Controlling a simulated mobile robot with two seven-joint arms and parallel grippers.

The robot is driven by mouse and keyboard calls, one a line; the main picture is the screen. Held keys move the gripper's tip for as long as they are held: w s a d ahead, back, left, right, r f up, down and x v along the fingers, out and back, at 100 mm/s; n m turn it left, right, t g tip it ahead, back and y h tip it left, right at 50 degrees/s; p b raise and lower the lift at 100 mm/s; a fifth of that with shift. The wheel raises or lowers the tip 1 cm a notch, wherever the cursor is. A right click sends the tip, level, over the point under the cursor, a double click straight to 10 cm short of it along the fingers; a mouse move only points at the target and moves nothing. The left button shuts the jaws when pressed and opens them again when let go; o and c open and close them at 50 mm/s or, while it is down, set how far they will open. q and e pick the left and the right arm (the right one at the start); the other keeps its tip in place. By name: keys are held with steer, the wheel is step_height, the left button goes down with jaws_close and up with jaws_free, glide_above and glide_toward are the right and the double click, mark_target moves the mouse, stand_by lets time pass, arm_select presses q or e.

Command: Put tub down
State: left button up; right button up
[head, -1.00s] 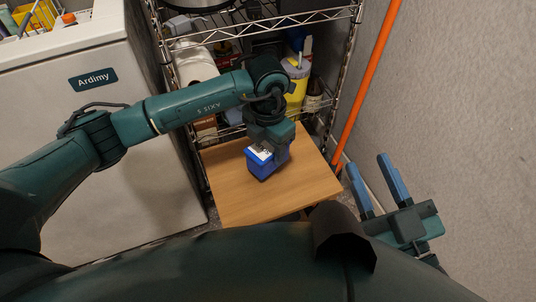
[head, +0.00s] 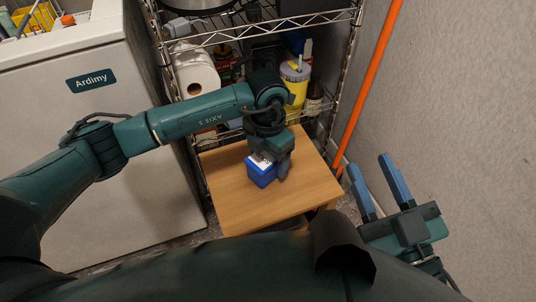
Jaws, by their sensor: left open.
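The blue tub (head: 261,174) with a white label on top sits upright on the small wooden table (head: 225,200), and looks to be resting on it. My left gripper (head: 282,168) is open at the tub's right and back side. One dark finger shows close beside the tub; I cannot tell whether it touches. The other finger is hidden. My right gripper (head: 369,168) is open and empty at the right, near the wall, with its blue fingers apart.
A white washer (head: 95,125) stands on the left. Behind the table is a wire shelf (head: 290,24) with a paper roll (head: 195,75) and a yellow container (head: 296,80). An orange pole (head: 371,85) leans along the wall. The table's left and front parts are clear.

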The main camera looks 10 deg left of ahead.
arm_select(q)
steer(key=shift+r, duration=0.3)
step_height(320, 180, up, 12)
steer(key=p, duration=0.4)
arm_select(e)
steer(key=shift+d+f+n+h, duration=0.1)
steer(key=shift+d+n+h, duration=0.3)
steer(key=shift+d+h, duration=0.1)
arm_select(q)
steer(key=shift+f, duration=0.15)
arm_select(e)
steer(key=shift+s+a+g, duration=0.1)
steer(key=shift+a+g, duration=0.1)
steer(key=shift+g, duration=0.1)
